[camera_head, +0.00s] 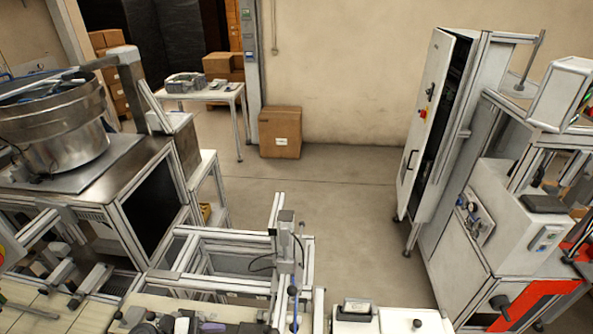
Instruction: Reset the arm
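Neither of my arms can be made out in the head view, and no gripper shows. No tape reel can be clearly made out. At the bottom edge a cluttered bench (235,312) carries small dark and grey parts that are too small to name. A white unit (385,320) stands to its right, cut off by the picture's lower edge.
A metal bowl (55,125) sits on a framed machine at left. A tall cabinet (425,125) with its door ajar stands at right. A cardboard box (280,132) stands by the wall, near a small table (200,95). The middle floor (345,200) is clear.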

